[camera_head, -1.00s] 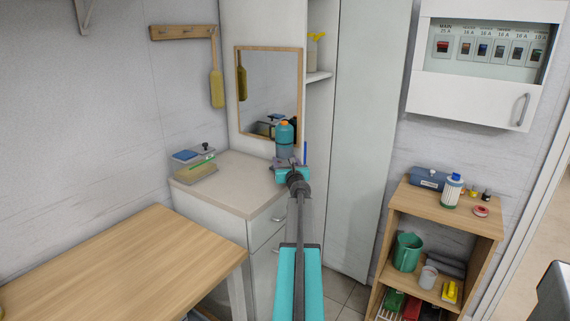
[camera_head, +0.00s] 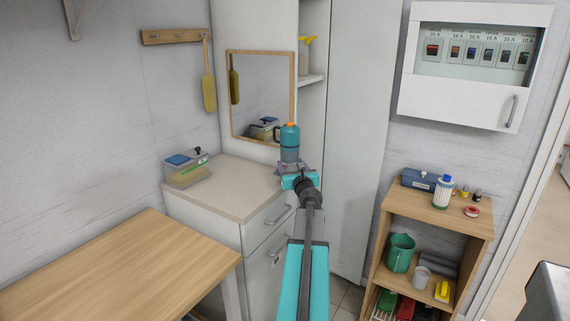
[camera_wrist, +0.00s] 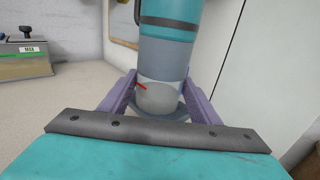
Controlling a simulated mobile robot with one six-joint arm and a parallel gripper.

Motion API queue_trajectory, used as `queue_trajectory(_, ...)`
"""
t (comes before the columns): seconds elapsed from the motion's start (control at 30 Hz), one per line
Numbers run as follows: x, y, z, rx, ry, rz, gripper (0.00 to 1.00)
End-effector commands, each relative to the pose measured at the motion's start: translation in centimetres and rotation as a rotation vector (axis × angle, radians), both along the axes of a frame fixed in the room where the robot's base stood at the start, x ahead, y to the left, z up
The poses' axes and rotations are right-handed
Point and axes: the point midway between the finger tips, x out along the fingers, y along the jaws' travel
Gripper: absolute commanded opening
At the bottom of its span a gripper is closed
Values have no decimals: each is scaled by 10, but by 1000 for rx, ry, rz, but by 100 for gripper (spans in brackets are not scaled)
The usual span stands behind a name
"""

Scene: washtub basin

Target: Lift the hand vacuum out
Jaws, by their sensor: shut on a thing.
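The hand vacuum (camera_head: 290,139) is an upright teal and grey cylinder with an orange part on top. It stands out in front of the mirror, over the right end of the white cabinet's top. In the wrist view the hand vacuum (camera_wrist: 168,45) rises between my purple fingers, with a clear bowl and a red mark low down. My gripper (camera_head: 292,168) is shut on its lower part; the gripper also shows in the wrist view (camera_wrist: 157,100). I cannot tell whether its base touches the cabinet top. Its upper end is cut off in the wrist view.
A clear box with a blue and grey lid (camera_head: 187,168) sits on the cabinet top (camera_head: 225,187) to the left. The mirror (camera_head: 263,90) is behind. A tall white cabinet (camera_head: 358,130) stands close right. A wooden table (camera_head: 120,265) is front left, a shelf (camera_head: 437,214) right.

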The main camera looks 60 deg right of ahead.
Motion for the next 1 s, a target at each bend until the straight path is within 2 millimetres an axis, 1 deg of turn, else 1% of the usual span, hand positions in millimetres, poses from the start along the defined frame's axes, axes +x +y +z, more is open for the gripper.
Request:
queue_trajectory(0.03, -9, 6, 2, -1, -1, -1, 26)
queue_trajectory(0.2, -29, 17, 4, -1, -1, 0, 26)
queue_trajectory(0.43, -48, 26, 6, -1, -1, 0, 26)
queue_trajectory(0.63, -54, 29, 7, -1, -1, 2, 26)
queue_trajectory(1.0, -55, 29, 7, -1, -1, 1, 26)
